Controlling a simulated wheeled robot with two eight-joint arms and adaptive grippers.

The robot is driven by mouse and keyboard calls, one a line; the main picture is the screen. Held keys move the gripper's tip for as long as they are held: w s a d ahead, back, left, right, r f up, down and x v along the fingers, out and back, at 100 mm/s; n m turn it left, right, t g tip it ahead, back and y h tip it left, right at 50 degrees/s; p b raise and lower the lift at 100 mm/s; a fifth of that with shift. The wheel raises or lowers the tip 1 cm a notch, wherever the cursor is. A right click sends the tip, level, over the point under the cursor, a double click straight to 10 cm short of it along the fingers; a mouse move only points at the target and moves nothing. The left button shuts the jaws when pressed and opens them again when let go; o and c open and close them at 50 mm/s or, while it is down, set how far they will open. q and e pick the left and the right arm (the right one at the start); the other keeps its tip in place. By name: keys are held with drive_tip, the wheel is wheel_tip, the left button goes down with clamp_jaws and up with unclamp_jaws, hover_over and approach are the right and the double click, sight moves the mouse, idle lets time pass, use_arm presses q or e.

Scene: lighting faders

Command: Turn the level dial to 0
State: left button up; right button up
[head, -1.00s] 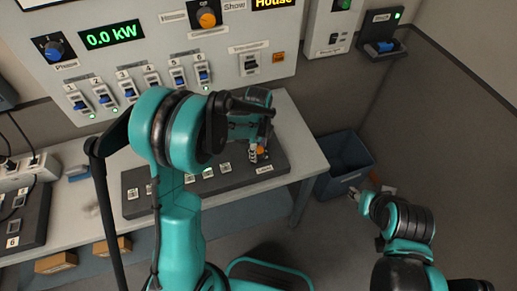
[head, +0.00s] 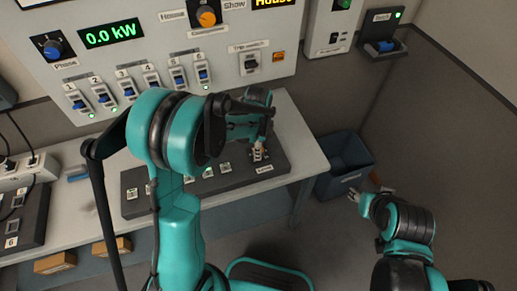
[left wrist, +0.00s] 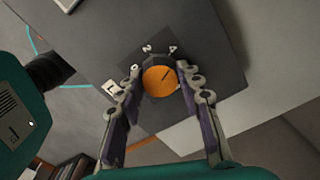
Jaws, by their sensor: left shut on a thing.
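The level dial is an orange round knob (left wrist: 160,80) on a dark grey console (head: 210,182). In the left wrist view, marks 0, 2 and 4 show around its far side. Its dark pointer line slants toward the upper right, near the 4 side. My left gripper (left wrist: 160,90) has a finger on each side of the knob and is shut on it. In the head view, the left gripper (head: 258,152) is over the console's right end and mostly covers the dial. My right gripper (head: 360,196) is away from the console, at the right; its jaw opening is unclear.
The console lies on a light table (head: 307,160). Behind it, a wall panel (head: 130,15) carries several blue faders and a 0.0 kW display (head: 111,34). A blue bin (head: 345,165) stands on the floor right of the table. My left arm blocks part of the console.

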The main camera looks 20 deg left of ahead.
use_arm(q)
drive_tip(key=n, duration=0.5)
drive_tip(key=shift+n, duration=0.3)
drive_tip(key=n+b, duration=0.1)
drive_tip(key=n, duration=1)
drive_tip(key=shift+n, duration=0.3)
drive_tip(key=n, duration=0.5)
drive_tip(key=shift+n, duration=0.3)
drive_tip(key=o, duration=1.2)
drive_tip(key=shift+c, duration=0.2)
